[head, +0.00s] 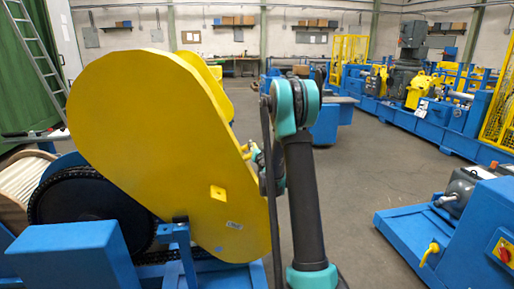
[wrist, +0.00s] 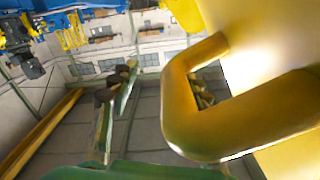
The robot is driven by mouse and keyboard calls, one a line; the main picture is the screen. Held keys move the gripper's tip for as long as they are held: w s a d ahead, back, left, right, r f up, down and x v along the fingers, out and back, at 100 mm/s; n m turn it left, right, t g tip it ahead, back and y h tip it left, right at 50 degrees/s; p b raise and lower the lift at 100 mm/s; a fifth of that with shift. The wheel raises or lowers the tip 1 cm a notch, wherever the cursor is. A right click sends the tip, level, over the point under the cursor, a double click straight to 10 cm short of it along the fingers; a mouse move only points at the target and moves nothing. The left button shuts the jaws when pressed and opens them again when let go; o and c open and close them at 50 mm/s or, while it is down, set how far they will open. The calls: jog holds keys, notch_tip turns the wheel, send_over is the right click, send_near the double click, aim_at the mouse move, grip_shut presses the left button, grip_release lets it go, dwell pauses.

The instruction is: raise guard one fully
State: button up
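A large yellow guard (head: 150,140) fills the middle left of the head view. It stands tilted, its upper left end high over a dark chain wheel (head: 90,205) that shows below it. A bent yellow handle (wrist: 180,110) on a yellow panel (wrist: 265,60) is close up in the wrist view. My gripper (head: 259,162) is at the guard's right edge, mostly hidden behind my arm.
A second yellow guard (head: 206,76) shows behind the first. A blue block (head: 75,258) stands at the front left, and a blue machine (head: 450,235) with a yellow valve handle is at the right. Grey floor (head: 360,170) lies open between them.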

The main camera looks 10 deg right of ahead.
jog(key=shift+a, duration=0.1)
dwell(0.3)
jog(key=shift+s, duration=0.15)
jog(key=s, duration=1.1)
jog(key=shift+s+a, duration=0.2)
jog(key=shift+s, duration=0.15)
